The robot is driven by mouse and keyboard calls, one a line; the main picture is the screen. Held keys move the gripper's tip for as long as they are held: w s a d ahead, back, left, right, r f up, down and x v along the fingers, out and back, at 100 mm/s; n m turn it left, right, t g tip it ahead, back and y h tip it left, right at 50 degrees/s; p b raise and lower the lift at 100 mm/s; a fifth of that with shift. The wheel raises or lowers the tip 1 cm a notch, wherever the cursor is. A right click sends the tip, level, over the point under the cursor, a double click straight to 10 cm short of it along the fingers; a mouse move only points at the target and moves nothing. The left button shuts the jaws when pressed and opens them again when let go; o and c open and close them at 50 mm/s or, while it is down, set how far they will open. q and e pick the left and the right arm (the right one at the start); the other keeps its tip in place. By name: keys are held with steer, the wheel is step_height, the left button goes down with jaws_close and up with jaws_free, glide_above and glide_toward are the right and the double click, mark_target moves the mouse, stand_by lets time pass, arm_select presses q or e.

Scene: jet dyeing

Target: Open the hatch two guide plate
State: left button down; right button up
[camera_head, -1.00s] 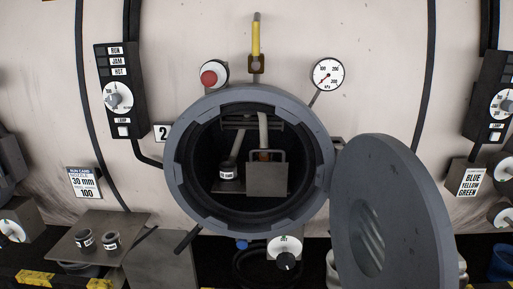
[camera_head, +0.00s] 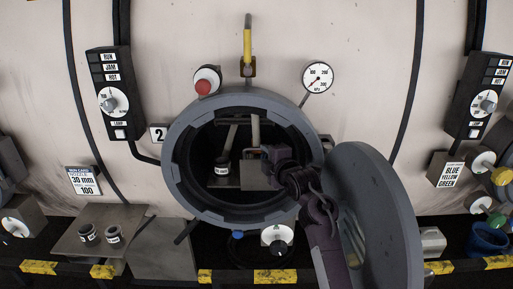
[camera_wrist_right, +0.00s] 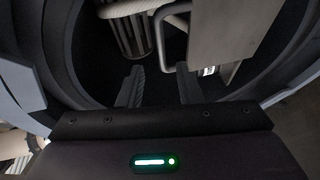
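Hatch two's round grey ring (camera_head: 182,125) is open, with its door (camera_head: 385,215) swung out to the right. Inside is the flat grey guide plate (camera_head: 252,178); the plate also shows in the right wrist view (camera_wrist_right: 222,38). Its bent bar handle (camera_wrist_right: 163,45) stands at the plate's left side there. My right gripper (camera_head: 266,154) reaches into the opening, in front of the plate's upper right part. In the right wrist view its two fingers (camera_wrist_right: 160,90) are apart with nothing between them, short of the handle. My left gripper is not in view.
A labelled dark cylinder (camera_head: 222,168) sits inside the hatch, left of the plate. The open door stands close beside my right arm. A red button (camera_head: 205,84), a yellow-handled valve (camera_head: 248,45) and a gauge (camera_head: 318,77) are above. Two small cylinders rest on a shelf (camera_head: 75,241) at left.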

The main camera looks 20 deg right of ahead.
mark_target(256, 149)
steer(key=p+x, duration=0.2)
steer(key=x, duration=0.4)
steer(key=shift+w+a, duration=0.1)
steer(key=shift+w, duration=0.05)
steer(key=shift+w+f+p, duration=0.25)
steer(key=shift+w+p, duration=0.1)
steer(key=shift+w, duration=0.25)
jaws_close()
